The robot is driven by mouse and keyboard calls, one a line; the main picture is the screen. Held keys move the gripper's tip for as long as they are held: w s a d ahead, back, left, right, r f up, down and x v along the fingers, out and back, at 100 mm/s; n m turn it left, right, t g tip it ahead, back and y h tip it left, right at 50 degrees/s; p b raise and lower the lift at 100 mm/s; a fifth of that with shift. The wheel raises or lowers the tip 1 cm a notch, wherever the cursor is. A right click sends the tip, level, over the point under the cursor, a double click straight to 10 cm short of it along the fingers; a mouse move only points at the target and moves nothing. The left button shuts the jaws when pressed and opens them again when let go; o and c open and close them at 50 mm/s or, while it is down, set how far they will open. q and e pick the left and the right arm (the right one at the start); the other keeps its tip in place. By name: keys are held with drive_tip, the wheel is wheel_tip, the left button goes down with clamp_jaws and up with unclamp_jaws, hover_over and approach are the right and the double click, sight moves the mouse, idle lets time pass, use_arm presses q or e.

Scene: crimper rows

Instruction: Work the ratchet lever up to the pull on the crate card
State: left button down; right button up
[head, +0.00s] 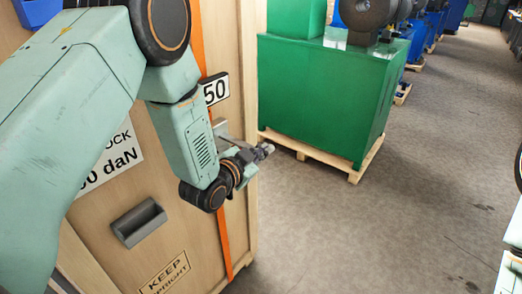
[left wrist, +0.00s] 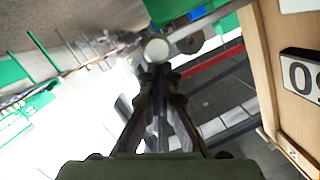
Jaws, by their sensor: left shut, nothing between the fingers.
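A wooden crate (head: 185,232) fills the left of the head view, with an orange strap (head: 224,240) running down its face. A white card (head: 118,158) on the crate reads "00 daN" at the bottom; my left arm covers part of it. A grey metal piece (head: 221,129), seemingly part of the ratchet, shows on the strap beside my left wrist, mostly hidden. My left gripper (head: 264,151) is shut and empty, out in front of the crate's right edge. In the left wrist view a pale round knob (left wrist: 156,49) appears at the fingertips; contact is unclear. My right gripper is out of view.
A small plate (head: 216,89) reads "50" on the strap side. A dark recessed handle (head: 139,222) and a "KEEP UPRIGHT" label (head: 165,275) are lower on the crate. A green machine (head: 320,95) on a pallet (head: 318,154) stands behind.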

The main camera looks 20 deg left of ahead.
use_arm(q)
drive_tip(key=shift+f, duration=0.15)
drive_tip(key=shift+d, duration=0.1)
drive_tip(key=shift+s, duration=0.1)
drive_tip(key=w+a+f+m+t+y+b, duration=0.1)
drive_tip(key=a+f+m+b, duration=0.2)
drive_tip(key=f+b, duration=0.9)
drive_tip(key=shift+f+m+y+b, duration=0.35)
drive_tip(key=shift+m+b, duration=0.5)
drive_tip(key=shift+m, duration=0.95)
drive_tip(key=shift+f, duration=0.1)
drive_tip(key=shift+d, duration=0.1)
